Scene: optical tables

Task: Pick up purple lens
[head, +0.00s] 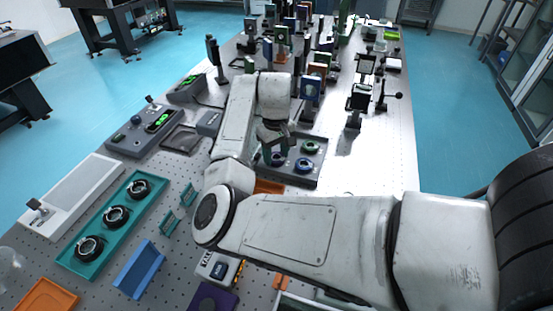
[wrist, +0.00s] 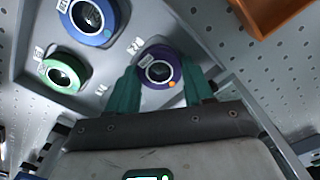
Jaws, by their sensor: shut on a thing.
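The purple lens (wrist: 158,66) is a round ring with a dark centre and an orange dot, seen in the wrist view. My gripper (wrist: 160,82) has its two green fingers on either side of this ring and is shut on it. In the head view the purple lens (head: 278,159) shows partly under my gripper (head: 275,146) at the left of a grey tray (head: 318,172). I cannot tell whether the lens touches the tray floor.
A blue lens (head: 304,165) and a green lens (head: 310,147) sit in the same tray. An orange tray (head: 268,187) is close in front. Posts with optics (head: 311,90) stand behind. The table's right side (head: 385,165) is fairly clear.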

